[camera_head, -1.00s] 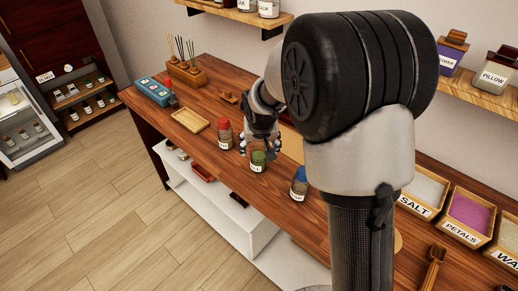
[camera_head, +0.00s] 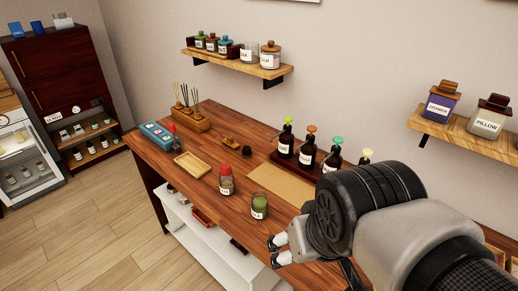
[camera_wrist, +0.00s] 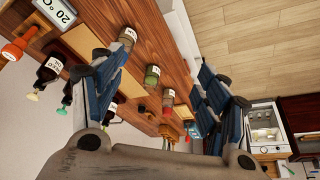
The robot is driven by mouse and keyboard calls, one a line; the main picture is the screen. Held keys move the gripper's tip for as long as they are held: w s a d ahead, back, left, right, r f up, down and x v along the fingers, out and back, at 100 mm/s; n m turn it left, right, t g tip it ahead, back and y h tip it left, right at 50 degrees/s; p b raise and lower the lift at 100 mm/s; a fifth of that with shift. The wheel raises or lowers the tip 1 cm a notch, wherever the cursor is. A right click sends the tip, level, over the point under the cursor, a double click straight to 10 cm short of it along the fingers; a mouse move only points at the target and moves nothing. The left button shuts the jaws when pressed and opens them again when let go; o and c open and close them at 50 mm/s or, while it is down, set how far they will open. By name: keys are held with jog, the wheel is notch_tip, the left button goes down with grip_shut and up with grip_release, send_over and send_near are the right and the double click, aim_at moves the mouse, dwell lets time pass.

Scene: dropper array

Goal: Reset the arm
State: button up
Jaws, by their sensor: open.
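My gripper (camera_head: 274,252) is at the lower middle of the head view, apart from the jars and to the right of and nearer than the green jar. In the wrist view the gripper (camera_wrist: 165,68) has its two blue-grey fingers spread wide, with nothing held between them. The green jar (camera_head: 260,206) stands upright near the counter's front edge. A red-topped jar (camera_head: 226,182) stands left of it. Both also show in the wrist view, the green jar (camera_wrist: 152,76) and the red-topped jar (camera_wrist: 168,100). My arm hides the counter's right part in the head view.
The wooden counter (camera_head: 222,150) holds a small tray (camera_head: 191,165), a blue box (camera_head: 157,134), reed sticks in a wooden holder (camera_head: 190,120) and several dark pump bottles (camera_head: 307,151). A small dark cap (camera_head: 247,151) lies behind the jars. Wall shelves (camera_head: 240,66) hang above. Floor at left is clear.

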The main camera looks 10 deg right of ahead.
jog(key=s, duration=0.3)
jog(key=shift+s+a+f, duration=0.1)
jog(key=shift+s+f, duration=0.1)
jog(key=shift+f, duration=0.05)
